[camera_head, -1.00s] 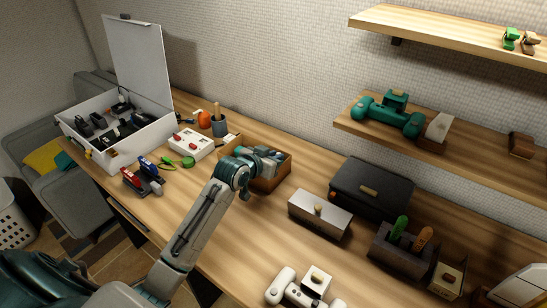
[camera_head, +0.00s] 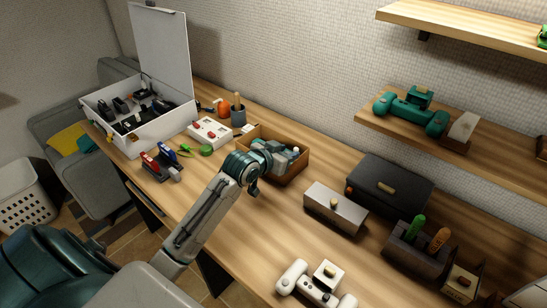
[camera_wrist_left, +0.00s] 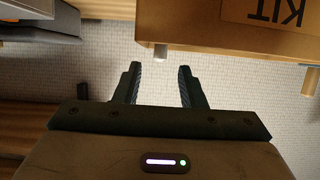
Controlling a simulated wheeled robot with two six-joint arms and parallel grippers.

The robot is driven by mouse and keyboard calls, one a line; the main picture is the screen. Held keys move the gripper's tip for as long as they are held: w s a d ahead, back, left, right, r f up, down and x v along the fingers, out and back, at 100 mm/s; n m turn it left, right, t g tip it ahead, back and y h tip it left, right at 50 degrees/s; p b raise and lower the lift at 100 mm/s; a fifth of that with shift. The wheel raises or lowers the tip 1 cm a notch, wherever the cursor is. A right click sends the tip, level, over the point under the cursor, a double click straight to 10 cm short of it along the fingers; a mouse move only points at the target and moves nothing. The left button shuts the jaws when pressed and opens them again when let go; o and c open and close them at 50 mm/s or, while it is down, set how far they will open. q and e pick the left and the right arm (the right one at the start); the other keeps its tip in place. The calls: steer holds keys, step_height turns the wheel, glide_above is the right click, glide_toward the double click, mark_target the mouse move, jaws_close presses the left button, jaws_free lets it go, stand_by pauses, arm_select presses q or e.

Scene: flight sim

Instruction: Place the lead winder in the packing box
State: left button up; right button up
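My left gripper (camera_head: 289,154) is at the brown open box (camera_head: 290,178) on the desk, and its hand overlaps the box's opening in the head view. In the left wrist view its two fingers (camera_wrist_left: 160,82) are apart with nothing between them. A brown box marked KIT (camera_wrist_left: 245,25) fills the upper right of that view, upside down, beyond the fingers. A white open case (camera_head: 160,136) with dark items inside stands at the far left of the desk. I cannot tell which thing is the lead winder. The right gripper is not in view.
A white panel (camera_head: 209,132), a green round item (camera_head: 206,150) and a red-blue item (camera_head: 161,165) lie left of the brown box. A grey block (camera_head: 335,208), black case (camera_head: 389,186) and white controller (camera_head: 315,286) are to the right. The desk front is mostly clear.

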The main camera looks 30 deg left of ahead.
arm_select(q)
steer(key=v, duration=0.9)
steer(key=shift+b, duration=0.45)
